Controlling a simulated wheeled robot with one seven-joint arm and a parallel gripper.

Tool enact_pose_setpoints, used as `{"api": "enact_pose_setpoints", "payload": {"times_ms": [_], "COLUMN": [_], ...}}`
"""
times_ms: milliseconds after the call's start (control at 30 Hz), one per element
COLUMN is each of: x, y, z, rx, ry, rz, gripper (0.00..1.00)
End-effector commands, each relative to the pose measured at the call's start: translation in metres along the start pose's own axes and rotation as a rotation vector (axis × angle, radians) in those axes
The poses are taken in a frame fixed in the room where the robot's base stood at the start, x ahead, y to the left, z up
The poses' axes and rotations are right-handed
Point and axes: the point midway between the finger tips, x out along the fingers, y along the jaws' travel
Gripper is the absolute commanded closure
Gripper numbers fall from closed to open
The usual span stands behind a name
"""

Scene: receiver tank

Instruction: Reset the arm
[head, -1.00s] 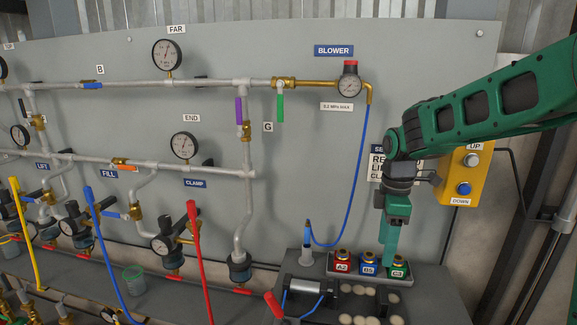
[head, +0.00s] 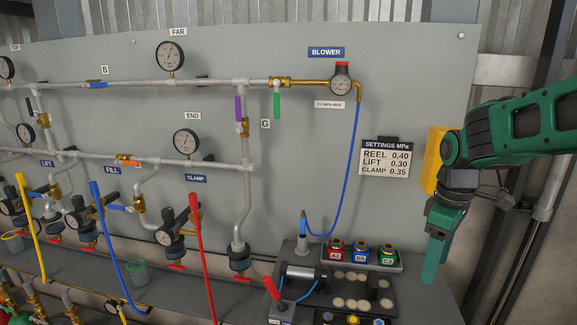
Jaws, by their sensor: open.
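My gripper (head: 433,262) is at the right side of the head view, pointing down, on the end of my green arm. It is open, with nothing seen between its fingers. It hangs right of the small tray (head: 398,268) that holds a red block (head: 336,251), a blue block (head: 362,253) and a green block (head: 386,255), and it looks apart from them.
A grey panel carries pipes, gauges and valves, with a settings sign (head: 385,163) left of my arm. A blue hose (head: 357,165) hangs from the blower regulator (head: 341,86). A bench (head: 430,305) stands below. Red, blue and yellow levers rise at the left.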

Motion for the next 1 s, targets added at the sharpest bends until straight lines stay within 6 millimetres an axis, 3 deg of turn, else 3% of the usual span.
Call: {"api": "enact_pose_setpoints", "payload": {"times_ms": [167,300,500,700,1000], "x": [-0.002,0.004,0.018,0.025,0.025], "y": [-0.014,-0.038,-0.073,-0.087,-0.088], "z": [0.08,0.143,0.2,0.219,0.219], "rx": [0.404,0.772,1.164,1.313,1.317], "ry": [0.002,0.002,0.0,-0.003,-0.004], "rz": [0.0,-0.005,-0.013,-0.018,-0.018], "gripper": [0.43,0.43,0.43,0.43,0.43]}}
